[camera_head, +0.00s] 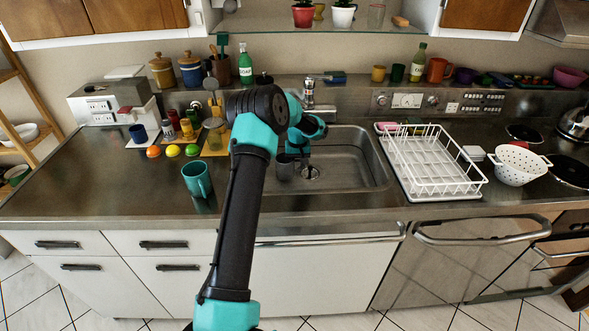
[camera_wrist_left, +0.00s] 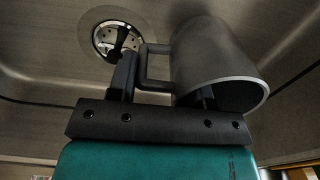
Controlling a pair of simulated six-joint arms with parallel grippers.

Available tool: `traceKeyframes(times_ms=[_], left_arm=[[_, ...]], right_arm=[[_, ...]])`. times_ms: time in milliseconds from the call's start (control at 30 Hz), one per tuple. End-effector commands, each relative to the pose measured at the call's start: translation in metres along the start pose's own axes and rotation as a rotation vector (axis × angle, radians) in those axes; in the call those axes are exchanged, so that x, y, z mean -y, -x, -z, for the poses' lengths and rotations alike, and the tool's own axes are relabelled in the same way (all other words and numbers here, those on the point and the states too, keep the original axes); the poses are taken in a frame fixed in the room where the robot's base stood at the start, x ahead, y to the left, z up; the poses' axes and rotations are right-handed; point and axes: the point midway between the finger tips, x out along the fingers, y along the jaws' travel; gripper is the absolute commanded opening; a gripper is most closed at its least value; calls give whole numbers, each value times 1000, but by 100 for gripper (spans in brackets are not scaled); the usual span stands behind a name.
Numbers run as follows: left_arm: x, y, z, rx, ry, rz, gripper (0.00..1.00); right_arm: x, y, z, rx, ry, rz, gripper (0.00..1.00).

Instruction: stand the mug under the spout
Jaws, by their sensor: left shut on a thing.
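A grey metal mug (camera_head: 284,168) is in the sink basin, left of the drain (camera_head: 310,173). My left gripper (camera_head: 299,158) is down over the basin, shut on this mug. In the left wrist view the mug (camera_wrist_left: 215,55) is between the fingers of my left gripper (camera_wrist_left: 165,90), its handle toward the left finger and its rim toward the camera. Whether its base touches the basin floor cannot be told. The tap (camera_head: 308,92) stands behind the sink; my arm partly hides the area below its spout (camera_head: 320,78). My right gripper is not in view.
A teal mug (camera_head: 197,180) stands on the counter left of the sink, near several fruits. A white dish rack (camera_head: 470,188) and a white colander (camera_head: 519,166) are on the right. The basin's right side (camera_head: 355,160) is clear.

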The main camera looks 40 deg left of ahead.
Motion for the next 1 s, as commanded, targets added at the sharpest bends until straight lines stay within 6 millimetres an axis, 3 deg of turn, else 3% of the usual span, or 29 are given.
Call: traceKeyframes(times_ms=[267,400,600,1000], left_arm=[[1,1,1,-1,1,0,5],[15,1,5,-2,3,0,5],[12,-30,3,1,0,1,5],[11,-36,4,-1,0,0,5]], right_arm=[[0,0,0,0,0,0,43],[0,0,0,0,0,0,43],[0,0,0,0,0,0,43],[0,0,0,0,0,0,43]])
